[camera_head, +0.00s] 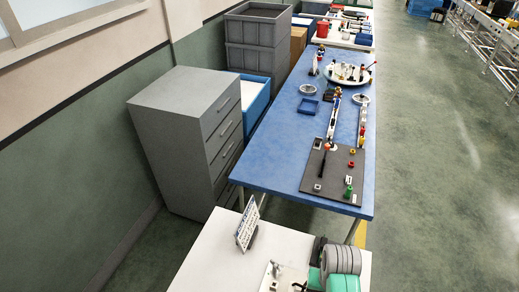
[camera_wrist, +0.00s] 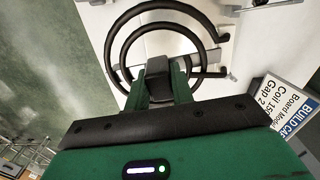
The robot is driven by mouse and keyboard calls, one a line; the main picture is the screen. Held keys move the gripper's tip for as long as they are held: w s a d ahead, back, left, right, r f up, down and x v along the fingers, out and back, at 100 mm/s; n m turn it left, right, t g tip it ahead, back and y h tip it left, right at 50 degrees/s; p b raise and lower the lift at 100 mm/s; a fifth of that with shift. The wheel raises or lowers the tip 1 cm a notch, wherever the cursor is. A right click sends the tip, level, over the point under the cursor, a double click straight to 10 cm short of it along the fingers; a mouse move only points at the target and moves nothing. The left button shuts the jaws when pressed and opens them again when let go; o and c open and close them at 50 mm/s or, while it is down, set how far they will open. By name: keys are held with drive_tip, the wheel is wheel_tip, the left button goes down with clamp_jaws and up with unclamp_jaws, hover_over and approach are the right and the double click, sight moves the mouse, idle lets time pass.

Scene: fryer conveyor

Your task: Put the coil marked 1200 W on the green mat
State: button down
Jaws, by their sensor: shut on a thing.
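My gripper (camera_wrist: 160,75) has green fingers and a green body in the wrist view. It is shut on a dark block that appears to belong to a black ring-shaped coil (camera_wrist: 160,9). The coil's black loops spread out beyond the fingertips, over a white surface. No wattage marking on the coil is readable. In the head view, dark curved shapes (camera_head: 317,249) show beside my arm at the bottom, perhaps the same coil. I cannot make out a green mat in either view.
A white table (camera_head: 215,255) holds a standing printed card (camera_head: 247,222); its partly readable text in the wrist view (camera_wrist: 279,106) includes "Coil 150". A blue table (camera_head: 285,150) with boards and small parts stands beyond, beside a grey drawer cabinet (camera_head: 165,95).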

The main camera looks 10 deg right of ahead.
drive_tip(key=s+a+r+n+p, duration=0.1)
drive_tip(key=a+r+n+p, duration=0.1)
drive_tip(key=a+r+p, duration=0.3)
drive_tip(key=s+a+r+n+p, duration=0.1)
drive_tip(key=a+r+p, duration=0.5)
drive_tip(key=a+r, duration=0.6)
drive_tip(key=a+n, duration=0.1)
drive_tip(key=a, duration=0.3)
drive_tip(key=shift+s+a, duration=0.35)
